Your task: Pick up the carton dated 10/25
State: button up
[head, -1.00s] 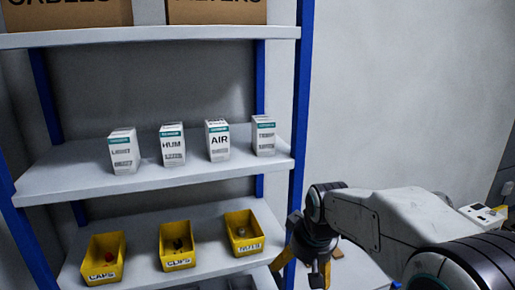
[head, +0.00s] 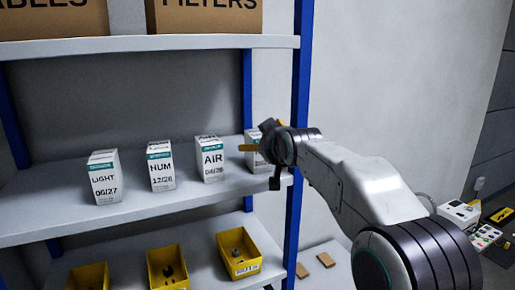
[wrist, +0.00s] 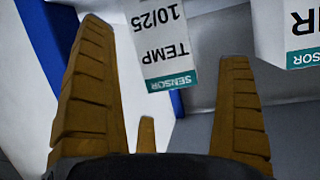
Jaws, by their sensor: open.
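The white carton marked TEMP 10/25 with a teal SENSOR band (wrist: 162,42) appears upside down in the wrist view, between the outer fingers of my gripper (wrist: 165,48). In the head view this carton (head: 256,159) stands at the right end of the middle shelf (head: 130,212), mostly hidden behind my gripper (head: 260,165). The yellow-brown fingers are open and hold nothing. I cannot tell how far the carton reaches between them.
The AIR 04/26 carton (head: 211,160) stands just left, also at right in the wrist view (wrist: 285,32). HUM 12/26 (head: 161,167) and LIGHT 06/27 (head: 105,178) stand farther left. A blue post (head: 301,95) is close to my arm. Yellow bins (head: 240,255) sit below.

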aim_at(265, 171)
jog(key=shift+p+x, duration=1.7)
jog(key=shift+p, duration=0.6)
jog(key=shift+x, duration=1.2)
jog(key=shift+d+f, duration=0.15)
jog(key=shift+f, duration=0.05)
jog(key=shift+c, duration=0.5)
jog(key=c, duration=1)
jog(key=shift+r, duration=0.1)
jog(key=shift+c, duration=0.2)
